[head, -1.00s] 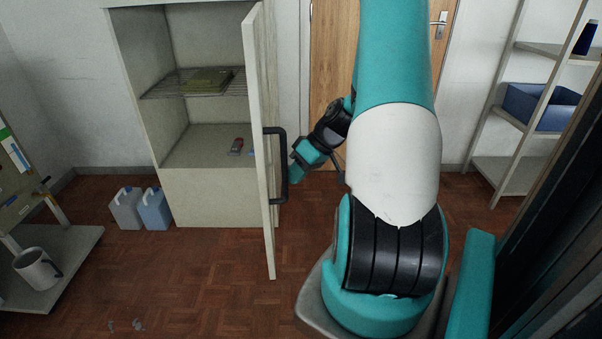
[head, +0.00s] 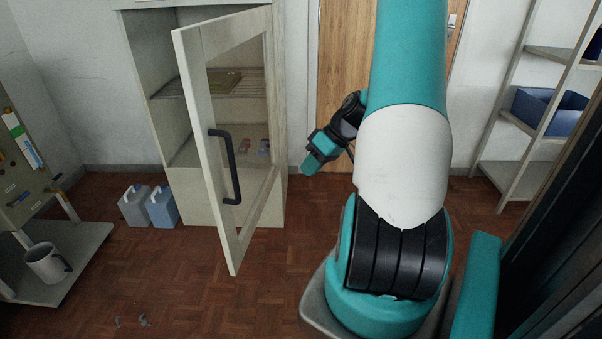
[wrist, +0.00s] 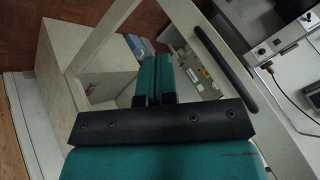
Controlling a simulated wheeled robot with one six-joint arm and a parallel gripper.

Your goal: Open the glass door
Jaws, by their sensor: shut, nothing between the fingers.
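The glass door (head: 200,120) is a pale frame around a clear pane, hinged at the cabinet's right side. It stands partly open, its free edge out in front of the cabinet (head: 155,110) on the left. Its black bar handle (head: 227,165) is on the outer face near the free edge; it also shows in the wrist view (wrist: 224,64), right of the fingers. My gripper (head: 309,168) is to the right of the door, apart from the handle. In the wrist view my gripper (wrist: 155,68) has its teal fingers together with nothing held.
Two jugs (head: 149,206) stand on the floor left of the cabinet. Shelving with a blue bin (head: 548,110) stands at the right.

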